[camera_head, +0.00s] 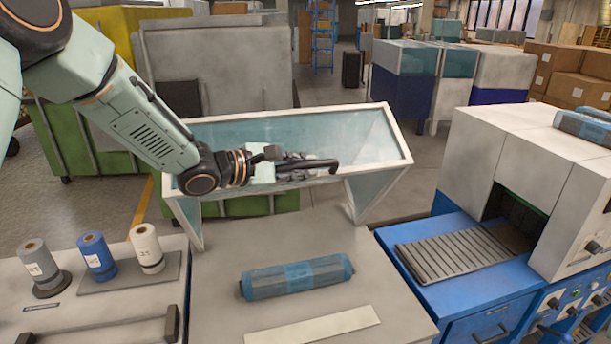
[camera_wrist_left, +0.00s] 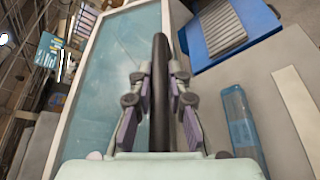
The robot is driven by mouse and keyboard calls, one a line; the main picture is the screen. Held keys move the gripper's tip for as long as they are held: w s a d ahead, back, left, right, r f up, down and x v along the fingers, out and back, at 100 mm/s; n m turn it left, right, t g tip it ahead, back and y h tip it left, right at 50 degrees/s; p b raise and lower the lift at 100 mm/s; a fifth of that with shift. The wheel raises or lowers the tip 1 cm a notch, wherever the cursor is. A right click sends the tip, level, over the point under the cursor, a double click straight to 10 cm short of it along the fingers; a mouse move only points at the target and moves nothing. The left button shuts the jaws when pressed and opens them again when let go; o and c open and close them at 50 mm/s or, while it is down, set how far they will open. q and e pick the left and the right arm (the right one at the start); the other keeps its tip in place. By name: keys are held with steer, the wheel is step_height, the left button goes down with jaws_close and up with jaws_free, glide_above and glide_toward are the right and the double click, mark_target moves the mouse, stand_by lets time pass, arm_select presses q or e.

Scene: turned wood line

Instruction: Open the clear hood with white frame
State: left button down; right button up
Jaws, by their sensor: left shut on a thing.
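The clear hood with white frame (camera_head: 402,142) stands tilted up over the back of the grey table, its clear panel facing up and its front edge raised off the tabletop. A dark bar handle (camera_head: 325,165) runs along its front edge. My left gripper (camera_head: 305,168) is at this handle, shut on it. In the left wrist view the dark handle (camera_wrist_left: 160,70) lies between the two fingers of the gripper (camera_wrist_left: 160,95), with the hood's clear panel (camera_wrist_left: 115,75) to the left. My right gripper is not in view.
A blue wrapped roll (camera_head: 297,277) and a pale strip (camera_head: 315,328) lie on the grey table (camera_head: 225,305). Spools (camera_head: 97,255) stand on the left. A blue and white machine with a roller bed (camera_head: 450,258) is on the right.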

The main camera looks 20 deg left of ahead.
arm_select(q)
steer(key=shift+w+a+r, duration=0.35)
steer(key=shift+w+r, duration=0.05)
steer(key=shift+w, duration=0.1)
steer(key=c, duration=1.3)
jaws_free()
steer(key=shift+s, duration=0.1)
steer(key=v, duration=1.2)
